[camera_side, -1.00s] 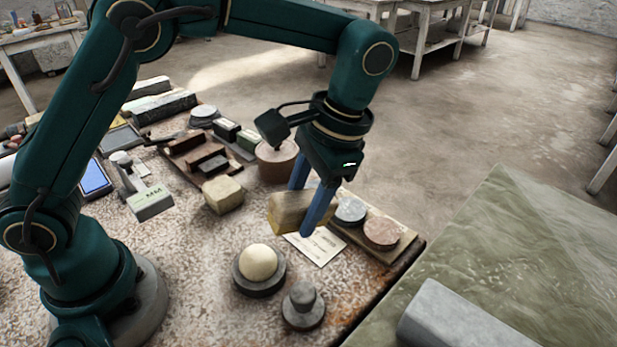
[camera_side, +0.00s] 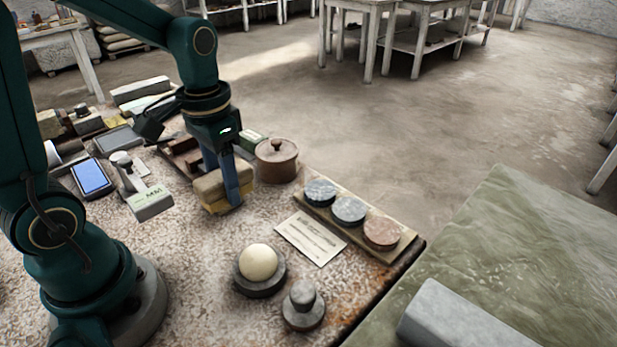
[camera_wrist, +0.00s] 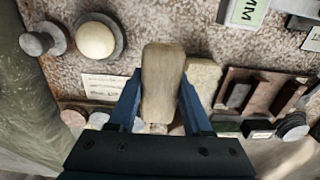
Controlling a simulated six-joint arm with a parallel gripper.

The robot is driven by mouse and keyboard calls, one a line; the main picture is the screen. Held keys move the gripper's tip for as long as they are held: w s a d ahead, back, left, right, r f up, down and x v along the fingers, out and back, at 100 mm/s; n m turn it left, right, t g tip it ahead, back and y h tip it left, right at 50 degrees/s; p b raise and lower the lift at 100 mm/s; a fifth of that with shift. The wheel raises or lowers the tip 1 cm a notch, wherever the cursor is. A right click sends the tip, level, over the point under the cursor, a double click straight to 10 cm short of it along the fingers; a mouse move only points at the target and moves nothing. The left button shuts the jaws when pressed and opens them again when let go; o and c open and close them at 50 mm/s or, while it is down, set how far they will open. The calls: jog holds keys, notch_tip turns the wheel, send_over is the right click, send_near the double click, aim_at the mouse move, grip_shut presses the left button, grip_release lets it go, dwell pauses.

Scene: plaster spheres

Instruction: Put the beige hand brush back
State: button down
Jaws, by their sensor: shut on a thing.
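My gripper (camera_side: 228,193) is shut on the beige hand brush (camera_side: 208,186), with a blue finger on either side of it. In the wrist view the brush (camera_wrist: 161,75) points up the picture between the fingers (camera_wrist: 160,100). A pale yellow block (camera_wrist: 203,80) lies just right of the brush there. In the side view the brush overlaps this block (camera_side: 222,209) and hides most of it. I cannot tell whether they touch. A brown tray with dark bars (camera_wrist: 262,92) lies further right in the wrist view; my arm partly hides it in the side view.
A lidded brown pot (camera_side: 277,162) stands close right of my gripper. A board with three round discs (camera_side: 348,210), a paper card (camera_side: 310,239), a pale ball on a round base (camera_side: 258,265) and a grey knobbed weight (camera_side: 303,305) lie nearer. Bare speckled tabletop (camera_side: 195,265) is free.

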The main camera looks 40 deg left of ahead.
aim_at(235, 231)
jog(key=shift+f, duration=4)
jog(key=shift+f, duration=0.15)
jog(key=shift+c, duration=1.7)
grip_release()
notch_tip(235, 231, up, 12)
jog(key=shift+r, duration=0.1)
jog(key=shift+s+d+r, duration=0.1)
jog(key=shift+d+r, duration=0.05)
jog(key=shift+r, duration=0.05)
jog(key=s+d+r+t, duration=0.2)
jog(key=s+d+t, duration=0.2)
jog(key=s+t, duration=0.1)
jog(key=shift+s+d+r+t, duration=0.3)
jog(key=shift+s+d+r, duration=0.05)
jog(key=shift+r, duration=0.05)
